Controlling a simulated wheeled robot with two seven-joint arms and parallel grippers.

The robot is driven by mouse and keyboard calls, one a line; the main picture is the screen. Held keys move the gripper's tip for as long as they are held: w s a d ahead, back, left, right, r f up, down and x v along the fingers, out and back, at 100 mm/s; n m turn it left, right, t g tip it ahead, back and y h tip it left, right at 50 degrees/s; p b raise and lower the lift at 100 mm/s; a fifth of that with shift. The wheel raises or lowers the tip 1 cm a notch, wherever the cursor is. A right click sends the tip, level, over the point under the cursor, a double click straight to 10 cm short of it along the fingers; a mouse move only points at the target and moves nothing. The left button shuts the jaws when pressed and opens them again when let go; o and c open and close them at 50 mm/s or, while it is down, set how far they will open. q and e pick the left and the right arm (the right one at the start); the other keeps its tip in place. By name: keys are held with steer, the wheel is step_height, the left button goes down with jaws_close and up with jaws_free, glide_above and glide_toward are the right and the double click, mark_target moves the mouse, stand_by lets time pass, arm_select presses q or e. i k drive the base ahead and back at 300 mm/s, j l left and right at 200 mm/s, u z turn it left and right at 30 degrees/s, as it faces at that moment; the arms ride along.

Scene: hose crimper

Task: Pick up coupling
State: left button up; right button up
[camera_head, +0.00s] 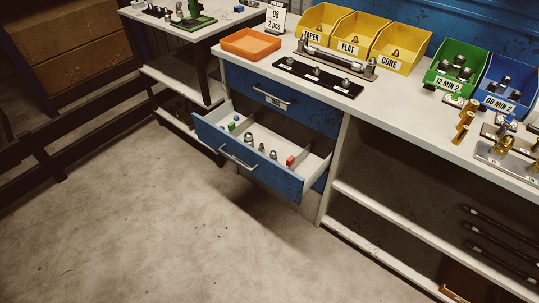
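Neither of my grippers is in view. Several small metal fittings that may be couplings are visible, but I cannot tell which one the task means. Some metal fittings (261,148) stand in the open blue drawer (215,139). Others sit in a green bin (445,84) labelled "12 MIN 2" and a blue bin (505,105) labelled "08 MIN 2". Yellow bins labelled "TAPER" (313,36), "FLAT" (347,47) and "CONE" (390,64) each show a small dark metal piece. A white sign (275,19) reads "08" and "2 PCS".
An orange tray (250,43) and a black strip with metal pieces (317,79) lie on the bench (395,108). Brass parts (463,125) stand at right. The open drawer, also holding a red block (290,161), juts over clear floor (190,230). Dark hoses (500,240) lie on a lower shelf.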

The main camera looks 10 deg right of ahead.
mark_target(261, 149)
steer(key=i+j+z, duration=0.3)
steer(key=i+j, duration=0.15)
steer(key=j, duration=0.25)
steer(key=i+j+z, duration=0.1)
steer(key=i+j, duration=0.15)
steer(key=j, duration=0.1)
